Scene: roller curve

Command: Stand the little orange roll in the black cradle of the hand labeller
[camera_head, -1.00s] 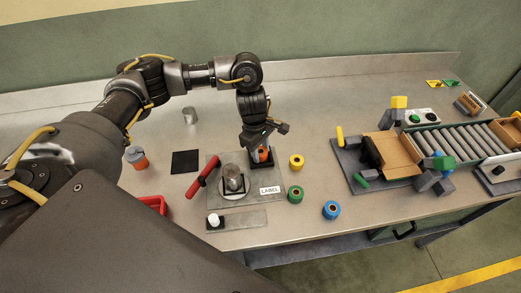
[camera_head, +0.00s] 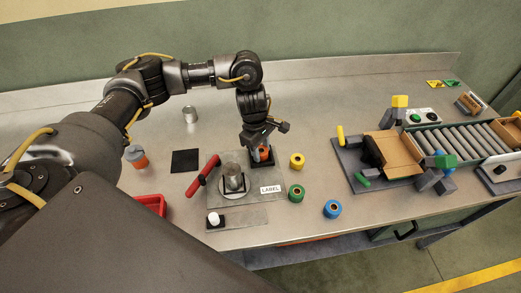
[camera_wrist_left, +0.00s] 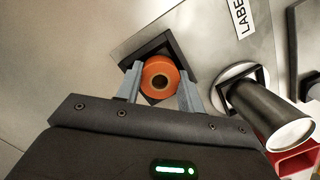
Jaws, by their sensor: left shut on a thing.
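The orange roll (camera_wrist_left: 160,72) is between the fingers of my left gripper (camera_wrist_left: 160,92), which is shut on it. In the head view the roll (camera_head: 263,151) shows only in part at my left gripper (camera_head: 262,150). The roll's round end with its dark hole faces the wrist camera. The black cradle (camera_wrist_left: 150,48) is a square frame on the labeller's grey plate (camera_head: 228,203), around or just under the roll; I cannot tell whether the roll touches its floor. My right gripper is not in view.
A metal cylinder (camera_head: 233,178) and a red handle (camera_head: 203,177) stand left of the cradle. Yellow (camera_head: 297,160), green (camera_head: 296,191) and blue (camera_head: 332,209) rolls lie to the right. A roller conveyor (camera_head: 460,144) is further right.

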